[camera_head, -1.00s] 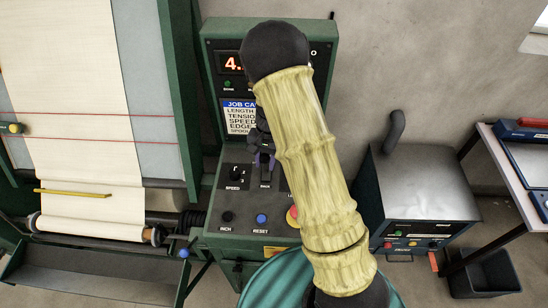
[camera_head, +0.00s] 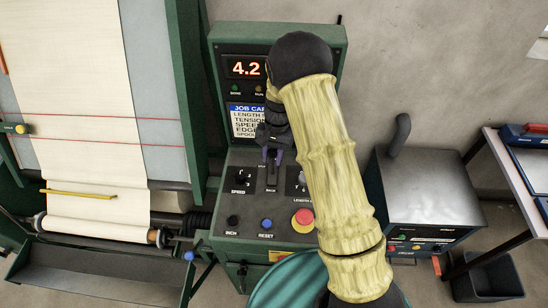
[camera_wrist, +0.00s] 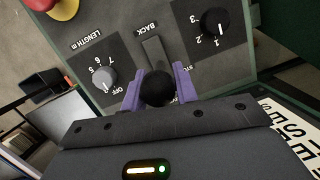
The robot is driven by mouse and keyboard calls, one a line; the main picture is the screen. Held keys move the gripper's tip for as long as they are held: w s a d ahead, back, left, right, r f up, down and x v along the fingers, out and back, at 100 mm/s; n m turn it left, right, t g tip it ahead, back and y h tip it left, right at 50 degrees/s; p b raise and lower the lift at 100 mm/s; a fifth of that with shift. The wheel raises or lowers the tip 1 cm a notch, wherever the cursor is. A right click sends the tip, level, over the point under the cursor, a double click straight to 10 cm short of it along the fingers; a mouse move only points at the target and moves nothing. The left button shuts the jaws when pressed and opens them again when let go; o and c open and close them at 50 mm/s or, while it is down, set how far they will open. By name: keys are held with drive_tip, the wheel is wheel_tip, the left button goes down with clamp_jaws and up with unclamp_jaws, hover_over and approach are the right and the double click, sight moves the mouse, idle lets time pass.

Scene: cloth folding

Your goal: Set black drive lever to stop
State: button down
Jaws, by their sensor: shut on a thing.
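The black drive lever's round knob (camera_wrist: 158,88) sits between the purple fingers of my gripper (camera_wrist: 160,90) in the wrist view. My gripper is shut on it. The lever's slot plate (camera_wrist: 154,52) runs from a BACK label toward a partly covered label beginning "ST". The knob is at the end away from BACK. In the head view my gripper (camera_head: 272,156) is over the upper end of the slot plate (camera_head: 271,178). A label there reads partly as "STOP". The lever itself is mostly hidden by the fingers.
The green console (camera_head: 215,225) carries a speed knob (camera_head: 239,177), a length knob (camera_wrist: 103,78), a blue reset button (camera_head: 266,224) and a red stop button (camera_head: 302,220) close by. The display (camera_head: 245,68) reads 4.2. A cloth roll machine (camera_head: 98,232) stands left.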

drive_tip(key=shift+w, duration=0.15)
drive_tip(key=c, duration=1.1)
unclamp_jaws()
drive_tip(key=shift+r, duration=0.1)
drive_tip(key=b+v, duration=0.2)
drive_tip(key=v, duration=0.5)
drive_tip(key=shift+r+b, duration=0.15)
drive_tip(key=shift+b, duration=0.2)
